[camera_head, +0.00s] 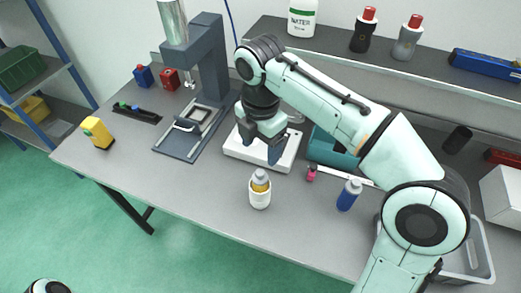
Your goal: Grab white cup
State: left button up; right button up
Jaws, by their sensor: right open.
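A white cup (260,200) stands on the grey table near its front edge. My right gripper (262,150) points down with open, empty jaws. It is behind the cup in the picture, over a flat white device (236,147), and apart from the cup. My left gripper is not in view; only a small rounded part of mine shows at the bottom left.
A blue bottle (349,194) and a small pink bottle (311,173) stand right of the cup. A teal bin (325,149) is behind them, partly covered by my right arm. A grey press (208,62) stands at the back left. The table left of the cup is clear.

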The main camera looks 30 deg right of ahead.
aim_at(258, 201)
jog(key=k, duration=1)
